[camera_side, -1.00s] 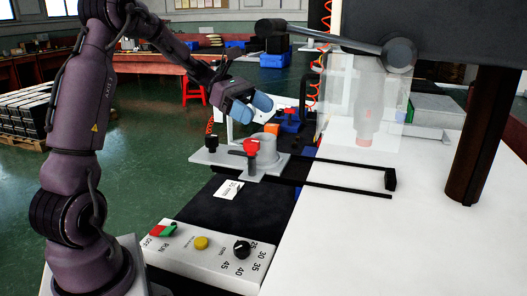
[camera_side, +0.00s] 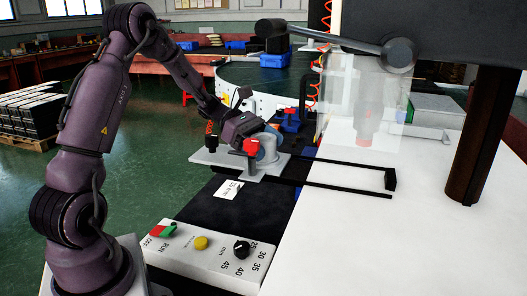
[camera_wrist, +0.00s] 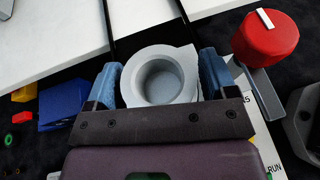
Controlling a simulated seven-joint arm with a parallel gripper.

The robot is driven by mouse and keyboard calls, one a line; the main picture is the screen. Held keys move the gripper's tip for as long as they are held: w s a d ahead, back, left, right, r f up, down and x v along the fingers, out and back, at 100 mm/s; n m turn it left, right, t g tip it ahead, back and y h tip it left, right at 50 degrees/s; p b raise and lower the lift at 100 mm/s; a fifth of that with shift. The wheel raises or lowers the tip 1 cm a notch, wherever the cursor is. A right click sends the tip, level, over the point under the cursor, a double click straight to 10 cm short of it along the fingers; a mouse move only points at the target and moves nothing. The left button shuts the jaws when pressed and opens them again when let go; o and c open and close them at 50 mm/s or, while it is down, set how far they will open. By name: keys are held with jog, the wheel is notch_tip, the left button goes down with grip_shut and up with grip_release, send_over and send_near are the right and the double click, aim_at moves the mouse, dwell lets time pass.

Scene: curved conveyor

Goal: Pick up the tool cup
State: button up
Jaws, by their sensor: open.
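The tool cup (camera_wrist: 160,80) is a grey, round, hollow cup. In the wrist view it stands between the two blue fingers of my gripper (camera_wrist: 160,84), and I look down into its empty opening. The fingers are open, one on each side of the cup; I cannot tell whether either touches it. In the side view my gripper (camera_side: 264,144) is down at the cup (camera_side: 270,158), which is partly hidden behind the fingers and a red knob. The cup sits on a grey plate (camera_side: 210,157).
A red knob (camera_wrist: 266,37) stands close to the right finger; it also shows in the side view (camera_side: 251,147). A blue block (camera_wrist: 66,105) lies to the left in the wrist view. A control box (camera_side: 205,252) and a clear guard (camera_side: 340,110) stand nearby.

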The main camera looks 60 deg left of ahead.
jog(key=shift+c, duration=0.3)
jog(key=c, duration=0.7)
jog(key=shift+r, duration=0.15)
